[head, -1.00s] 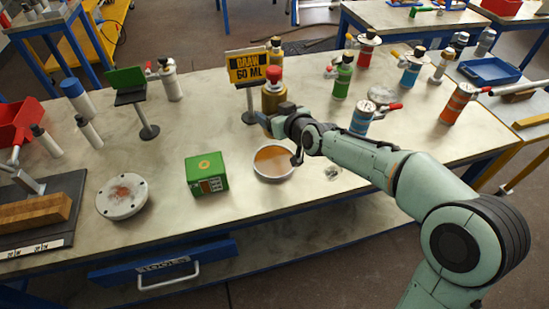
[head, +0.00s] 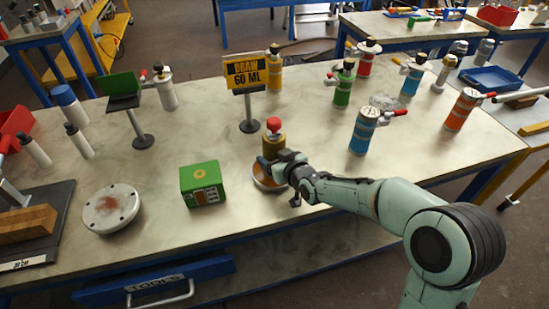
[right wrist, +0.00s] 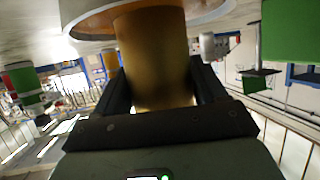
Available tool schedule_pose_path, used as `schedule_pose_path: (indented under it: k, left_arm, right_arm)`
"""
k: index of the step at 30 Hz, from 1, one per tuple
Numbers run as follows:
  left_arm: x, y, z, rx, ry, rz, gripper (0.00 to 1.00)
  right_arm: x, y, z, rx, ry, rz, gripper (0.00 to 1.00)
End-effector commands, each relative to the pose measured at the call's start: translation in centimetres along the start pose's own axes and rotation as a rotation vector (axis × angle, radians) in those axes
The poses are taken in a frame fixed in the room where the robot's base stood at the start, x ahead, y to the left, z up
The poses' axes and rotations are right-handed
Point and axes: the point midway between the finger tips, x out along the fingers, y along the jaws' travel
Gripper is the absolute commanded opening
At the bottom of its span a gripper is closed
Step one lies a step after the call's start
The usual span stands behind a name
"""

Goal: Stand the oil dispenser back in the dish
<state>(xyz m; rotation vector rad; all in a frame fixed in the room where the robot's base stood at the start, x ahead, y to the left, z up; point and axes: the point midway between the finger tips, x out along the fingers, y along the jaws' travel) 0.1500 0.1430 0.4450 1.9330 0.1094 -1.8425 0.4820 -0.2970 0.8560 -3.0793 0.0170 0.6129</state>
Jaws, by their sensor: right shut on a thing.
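The oil dispenser (head: 273,146) is an amber cylinder with a red knob on top. It is upright at the round pale dish (head: 257,183), which has an orange-brown inside. My right gripper (head: 284,162) is shut on its body from the right, hiding part of the dish. In the right wrist view, the amber body (right wrist: 155,60) is between both fingers, and its base end is at the dish (right wrist: 85,22). I cannot tell whether the base touches the dish floor. My left gripper is not in view.
A green box (head: 202,184) stands left of the dish. A "DRAW 60 ML" sign (head: 246,72) stands behind it. A blue bottle (head: 363,131) and a green bottle (head: 343,88) stand to the right and back. A round flange (head: 110,209) lies at left. The bench front edge is near.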

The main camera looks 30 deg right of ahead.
Motion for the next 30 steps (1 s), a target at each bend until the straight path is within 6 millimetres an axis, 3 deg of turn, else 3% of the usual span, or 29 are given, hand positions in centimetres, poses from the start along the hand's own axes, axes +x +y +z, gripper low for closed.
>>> schedule_pose_path:
  k: [11, 12, 14, 26, 30]
  left_arm:
    - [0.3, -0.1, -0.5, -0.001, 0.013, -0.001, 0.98]
    - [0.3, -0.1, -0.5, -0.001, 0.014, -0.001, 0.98]
    - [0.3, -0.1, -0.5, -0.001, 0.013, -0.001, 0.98]
    - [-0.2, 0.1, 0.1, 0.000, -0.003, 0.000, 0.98]
    - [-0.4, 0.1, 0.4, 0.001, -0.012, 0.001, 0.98]
  right_arm:
    - [0.1, 0.0, 0.1, 0.000, 0.005, 0.000, 0.18]
    - [0.1, 0.0, 0.2, 0.000, 0.001, 0.000, 0.81]
    - [0.1, 0.0, 0.1, 0.000, 0.001, 0.000, 0.96]
    - [-0.2, 0.0, -0.3, 0.000, 0.001, 0.000, 0.96]
    - [-2.7, 0.1, -0.2, 0.001, 0.002, 0.002, 0.96]
